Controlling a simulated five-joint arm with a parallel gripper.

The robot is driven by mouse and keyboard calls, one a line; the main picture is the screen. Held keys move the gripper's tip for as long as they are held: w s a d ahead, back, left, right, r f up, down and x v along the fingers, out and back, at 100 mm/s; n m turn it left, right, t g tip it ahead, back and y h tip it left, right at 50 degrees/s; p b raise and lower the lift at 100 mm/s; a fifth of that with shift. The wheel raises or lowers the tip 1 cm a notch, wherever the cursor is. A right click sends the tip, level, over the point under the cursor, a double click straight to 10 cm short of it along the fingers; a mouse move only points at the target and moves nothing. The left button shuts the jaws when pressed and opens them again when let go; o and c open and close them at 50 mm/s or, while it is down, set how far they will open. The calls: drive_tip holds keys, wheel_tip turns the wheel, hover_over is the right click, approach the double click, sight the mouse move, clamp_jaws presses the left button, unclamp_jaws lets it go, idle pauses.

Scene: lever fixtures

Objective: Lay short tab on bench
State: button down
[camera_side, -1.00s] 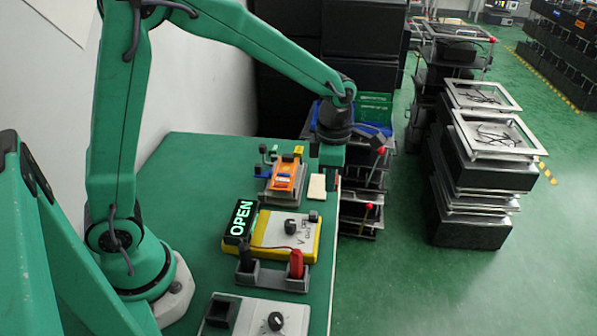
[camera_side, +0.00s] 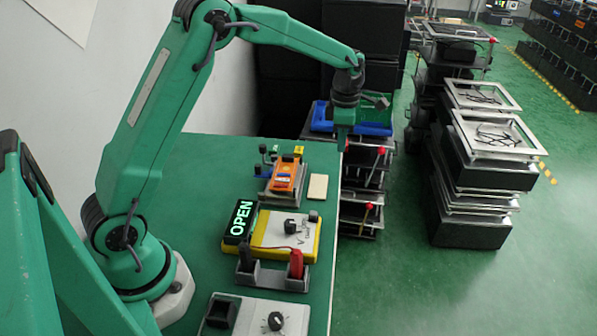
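A small cream-coloured flat piece (camera_side: 318,187) lies on the green bench (camera_side: 190,165) near its right edge; I cannot tell for sure that it is the short tab. Just left of it is an orange lever fixture (camera_side: 285,176) with blue parts at its left and a small yellow piece (camera_side: 299,150) at its far end. My gripper (camera_side: 343,146) points down at the bench's far right edge, above and beyond the cream piece and apart from it. Its fingers are too small and dark to show whether they are open, and I see nothing between them.
Nearer on the bench are a yellow box (camera_side: 300,250) with a knob and a lit OPEN sign (camera_side: 240,221), a grey holder with a black and a red handle (camera_side: 296,264), and a grey panel with a knob (camera_side: 275,321). Dark racks stand beyond the right edge. The bench's left part is clear.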

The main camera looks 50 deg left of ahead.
drive_tip(key=shift+w+a, duration=0.2)
drive_tip(key=shift+a, duration=0.05)
hover_over(321, 160)
wheel_tip(321, 160, down, 7)
drive_tip(key=shift+a+f, duration=0.1)
drive_tip(key=shift+a, duration=0.05)
drive_tip(key=shift+f, duration=1.95)
drive_tip(key=shift+f, duration=0.15)
drive_tip(key=c, duration=1.7)
unclamp_jaws()
